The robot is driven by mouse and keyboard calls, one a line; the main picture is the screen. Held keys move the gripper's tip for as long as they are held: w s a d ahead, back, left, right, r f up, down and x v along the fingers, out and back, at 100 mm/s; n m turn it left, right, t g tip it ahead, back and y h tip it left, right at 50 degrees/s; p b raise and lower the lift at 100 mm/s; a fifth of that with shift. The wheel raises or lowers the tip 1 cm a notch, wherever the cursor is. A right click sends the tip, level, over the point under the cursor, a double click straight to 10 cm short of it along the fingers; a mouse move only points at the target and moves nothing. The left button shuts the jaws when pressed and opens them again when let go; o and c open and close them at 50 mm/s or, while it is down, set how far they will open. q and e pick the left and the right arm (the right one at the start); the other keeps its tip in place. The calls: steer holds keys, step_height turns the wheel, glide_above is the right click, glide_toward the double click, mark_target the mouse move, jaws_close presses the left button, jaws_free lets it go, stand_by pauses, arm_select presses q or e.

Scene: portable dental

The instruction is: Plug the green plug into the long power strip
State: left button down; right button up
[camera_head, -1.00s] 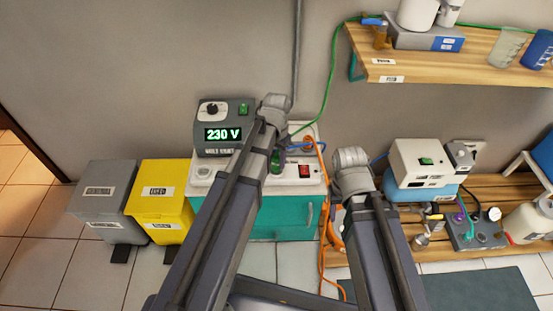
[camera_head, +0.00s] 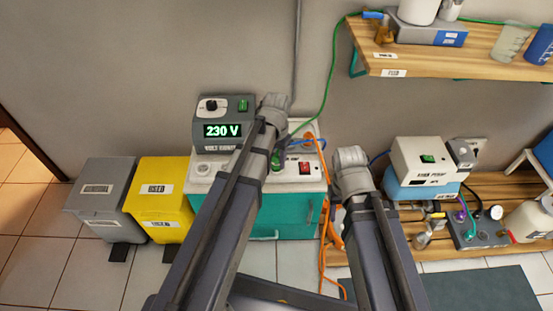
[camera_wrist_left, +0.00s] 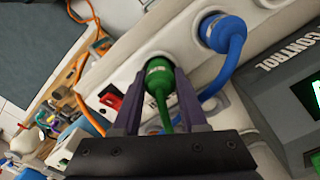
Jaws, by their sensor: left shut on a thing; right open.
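The long power strip (camera_head: 316,182) is a white bar on top of a teal cabinet, with a red switch at its right end. In the left wrist view the power strip (camera_wrist_left: 183,42) runs diagonally. My left gripper (camera_wrist_left: 158,98) is shut on the green plug (camera_wrist_left: 158,78), whose face is at a round socket of the strip. I cannot tell how deep it sits. In the head view my left wrist mostly hides this spot. A blue plug (camera_wrist_left: 225,36) sits in a neighbouring socket. My right gripper (camera_head: 350,160) is right of the strip, apart from it; its fingers are hidden.
The volt control box (camera_head: 224,124) stands behind the strip and reads 230 V. Orange cable (camera_head: 323,240) hangs down the cabinet's right side. A green cord (camera_head: 328,90) runs up to the wall shelf. Grey (camera_head: 100,190) and yellow (camera_head: 160,192) bins stand left.

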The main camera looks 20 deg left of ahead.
mark_target(276, 157)
arm_select(q)
steer(key=shift+c, duration=1.8)
jaws_free()
step_height(276, 157, up, 8)
steer(key=p, duration=0.8)
steer(key=s+d+r+p, duration=0.3)
steer(key=s+r+p, duration=0.1)
steer(key=r+p, duration=0.4)
steer(key=s+d+r+p, duration=0.4)
steer(key=s+r+p, duration=0.1)
steer(key=r+p, duration=0.4)
steer(key=s+d+r+y+p, duration=0.1)
steer(key=s+d+r+p, duration=0.2)
steer(key=r+p, duration=0.6)
steer(key=shift+s+d, duration=0.25)
steer(key=shift+s, duration=1)
